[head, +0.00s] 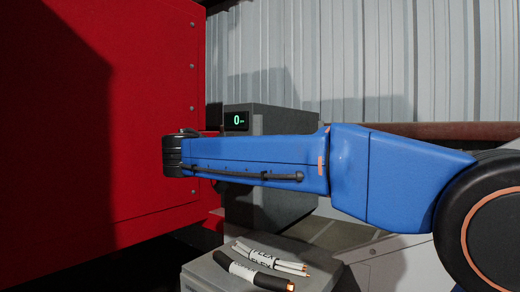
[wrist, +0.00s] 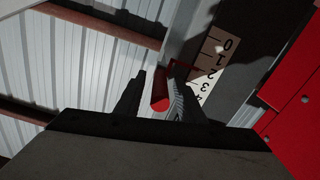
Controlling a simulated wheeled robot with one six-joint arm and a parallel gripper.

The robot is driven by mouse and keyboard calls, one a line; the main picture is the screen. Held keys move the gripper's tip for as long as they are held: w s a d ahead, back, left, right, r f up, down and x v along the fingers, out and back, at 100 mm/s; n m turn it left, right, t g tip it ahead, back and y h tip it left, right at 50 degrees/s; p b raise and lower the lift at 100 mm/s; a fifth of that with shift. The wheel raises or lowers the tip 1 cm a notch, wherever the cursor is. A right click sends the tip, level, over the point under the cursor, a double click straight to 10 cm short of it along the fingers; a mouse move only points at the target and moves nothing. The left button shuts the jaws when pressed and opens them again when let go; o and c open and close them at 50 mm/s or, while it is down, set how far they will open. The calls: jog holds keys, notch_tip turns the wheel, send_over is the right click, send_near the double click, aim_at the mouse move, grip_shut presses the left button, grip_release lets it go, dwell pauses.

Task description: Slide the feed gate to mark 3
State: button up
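A pale scale strip (wrist: 213,66) with black numbers from 0 to 4 shows in the wrist view, on a dark surface right of my gripper. My gripper (wrist: 160,88) has its two dark fingers apart. A red bar (wrist: 160,92), which looks like the gate's handle, lies between them. A gap shows on the left of the bar; I cannot tell whether the right finger touches it. A thin red piece (wrist: 182,67) reaches from beside the bar toward the scale, roughly around marks 1 to 2; the exact reading is unclear. In the head view my arm hides the gate and scale.
A grey machine housing (head: 268,122) with a green display reading 0 (head: 237,120) stands behind my arm. A large red panel (head: 130,120) fills the left. Cable pieces (head: 262,268) lie on a grey top (head: 215,285) below. A corrugated wall (head: 330,55) stands behind.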

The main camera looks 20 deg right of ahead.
jog(key=shift+x, duration=0.85)
grip_shut()
jog(key=shift+r, duration=1.3)
grip_release()
